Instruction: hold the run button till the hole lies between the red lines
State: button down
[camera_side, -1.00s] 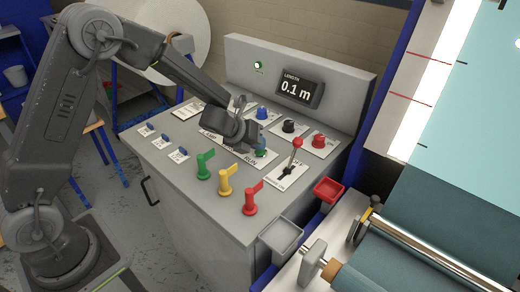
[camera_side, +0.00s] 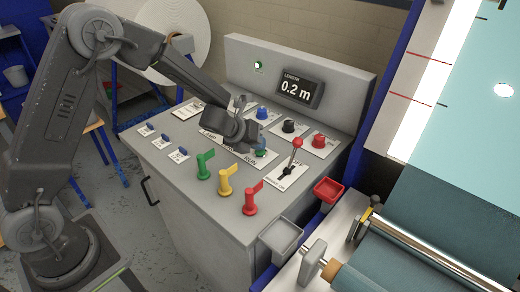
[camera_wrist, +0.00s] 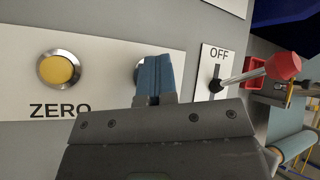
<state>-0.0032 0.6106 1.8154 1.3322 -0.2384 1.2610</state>
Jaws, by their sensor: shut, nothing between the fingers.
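The pale blue cloth (camera_side: 455,150) runs down at the right of the side view. A white round hole (camera_side: 503,90) shows near its right edge. Two short red lines, an upper one (camera_side: 408,69) and a lower one (camera_side: 410,96), sit on the white strip left of the cloth. In the wrist view the blue fingers (camera_wrist: 156,65) cover most of that button's silver ring (camera_wrist: 137,71).
The length display (camera_side: 297,88) reads 0.2 m. A green lamp (camera_side: 257,65) is lit. The red-knobbed lever (camera_side: 297,143) stands right of my gripper. Green, yellow and red handles (camera_side: 251,199) stand in front. The yellow ZERO button (camera_wrist: 58,69) lies left in the wrist view.

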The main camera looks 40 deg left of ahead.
jog(key=shift+r, duration=1)
jog(key=shift+r, duration=2.5)
